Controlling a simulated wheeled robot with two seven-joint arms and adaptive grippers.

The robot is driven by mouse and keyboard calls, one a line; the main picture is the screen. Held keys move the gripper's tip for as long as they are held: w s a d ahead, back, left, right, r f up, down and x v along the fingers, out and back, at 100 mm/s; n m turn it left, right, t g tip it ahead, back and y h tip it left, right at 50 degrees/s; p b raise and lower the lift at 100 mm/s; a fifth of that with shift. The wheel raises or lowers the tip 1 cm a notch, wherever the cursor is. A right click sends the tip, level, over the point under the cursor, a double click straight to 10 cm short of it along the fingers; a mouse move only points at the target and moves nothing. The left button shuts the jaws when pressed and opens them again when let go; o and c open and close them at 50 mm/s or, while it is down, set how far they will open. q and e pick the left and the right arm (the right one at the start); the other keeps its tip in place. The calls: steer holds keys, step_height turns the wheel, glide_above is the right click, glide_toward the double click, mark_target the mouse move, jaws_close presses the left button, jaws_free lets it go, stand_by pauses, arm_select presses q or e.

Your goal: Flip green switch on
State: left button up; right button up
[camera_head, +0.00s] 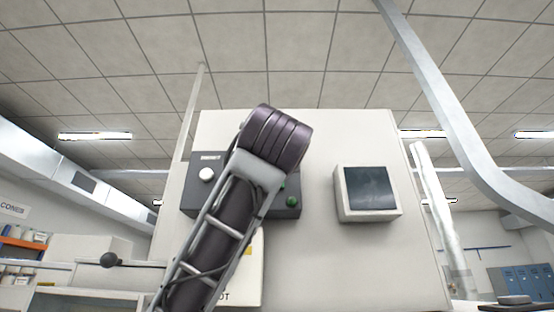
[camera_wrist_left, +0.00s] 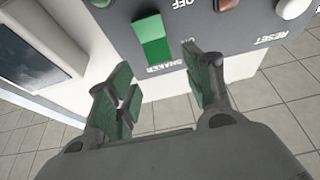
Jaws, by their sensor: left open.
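The green switch (camera_wrist_left: 153,38) is a rectangular rocker on a dark grey control box (camera_wrist_left: 205,38), with the word SHAKER beside it. It has a darker and a brighter half; I cannot tell its on or off state. My left gripper (camera_wrist_left: 158,64) is open and empty, its green-padded fingertips on either side of the switch in the picture and seemingly apart from it. In the head view my left arm covers the middle of the control box (camera_head: 190,202) and hides the gripper. A small green spot shows beside the arm, switch or finger pad. My right gripper is not in view.
The box sits on a tall pale cabinet (camera_head: 340,265). A square screen (camera_head: 370,190) is to its right. A white button (camera_head: 206,174) is at the box's left; in the wrist view it lies near RESET (camera_wrist_left: 292,8). A reddish button (camera_wrist_left: 229,5) is near OFF.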

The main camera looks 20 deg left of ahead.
arm_select(q)
steer(key=shift+p+x, duration=0.8)
steer(key=shift+x, duration=1.4)
steer(key=shift+c, duration=0.4)
